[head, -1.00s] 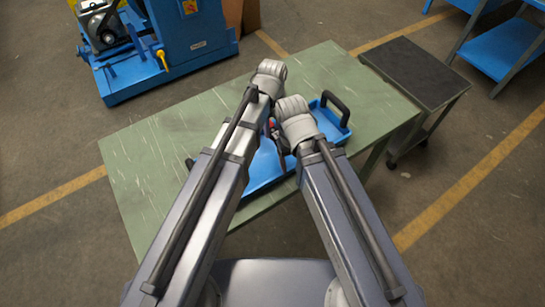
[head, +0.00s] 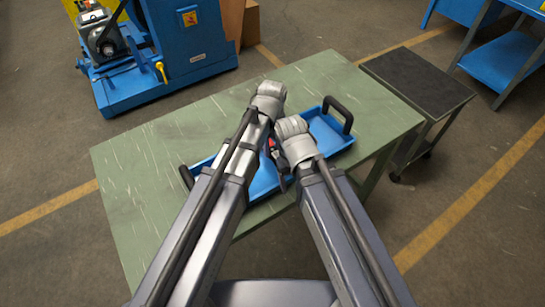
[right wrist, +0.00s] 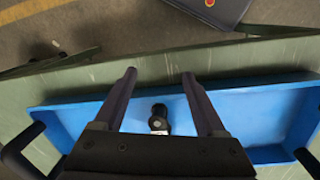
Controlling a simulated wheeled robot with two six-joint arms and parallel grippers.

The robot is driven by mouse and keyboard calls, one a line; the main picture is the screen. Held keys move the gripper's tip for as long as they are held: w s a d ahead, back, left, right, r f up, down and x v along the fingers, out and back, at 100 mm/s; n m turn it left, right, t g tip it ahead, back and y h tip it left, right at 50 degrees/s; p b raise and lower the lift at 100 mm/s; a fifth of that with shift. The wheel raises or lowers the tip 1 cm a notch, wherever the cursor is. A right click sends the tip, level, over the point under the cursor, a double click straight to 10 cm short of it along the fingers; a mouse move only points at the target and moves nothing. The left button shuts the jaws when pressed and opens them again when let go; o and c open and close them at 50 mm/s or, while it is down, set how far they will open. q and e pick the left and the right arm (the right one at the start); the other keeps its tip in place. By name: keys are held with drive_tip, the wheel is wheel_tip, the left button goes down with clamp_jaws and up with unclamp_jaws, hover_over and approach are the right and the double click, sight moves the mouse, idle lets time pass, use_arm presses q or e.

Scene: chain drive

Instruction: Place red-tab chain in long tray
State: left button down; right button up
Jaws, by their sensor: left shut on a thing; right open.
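The long tray (head: 325,146) is blue with black end handles and lies on the green table, partly hidden by my arms. The right wrist view also shows the tray (right wrist: 255,110). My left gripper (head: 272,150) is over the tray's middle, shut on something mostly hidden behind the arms. A small red patch shows there; I cannot tell whether it is the chain's red tab. My right gripper (right wrist: 159,73) is open, its two dark fingers apart over the tray. A small dark piece with a bright metal end (right wrist: 158,119) appears between them; I cannot tell if it is chain.
The green table (head: 140,160) is bare left of the tray and behind it. A dark-topped cart (head: 418,80) stands beyond the table's right end. A blue machine (head: 185,40) is at the back left. My two wrists are close together.

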sight(273, 149)
use_arm(q)
drive_tip(key=shift+f+b, duration=1.75)
drive_tip(key=shift+f, duration=0.05)
use_arm(e)
drive_tip(key=shift+f, duration=1.8)
use_arm(q)
drive_tip(key=shift+f, duration=0.15)
use_arm(e)
drive_tip(key=shift+f, duration=0.1)
use_arm(q)
drive_tip(key=shift+f, duration=0.1)
use_arm(e)
drive_tip(key=shift+f, duration=0.15)
use_arm(q)
drive_tip(key=shift+c, duration=2.2)
unclamp_jaws()
wheel_tip(273, 149, up, 12)
drive_tip(key=p, duration=1.2)
drive_tip(key=shift+r, duration=0.25)
use_arm(e)
wheel_tip(273, 149, up, 12)
drive_tip(key=shift+r, duration=0.25)
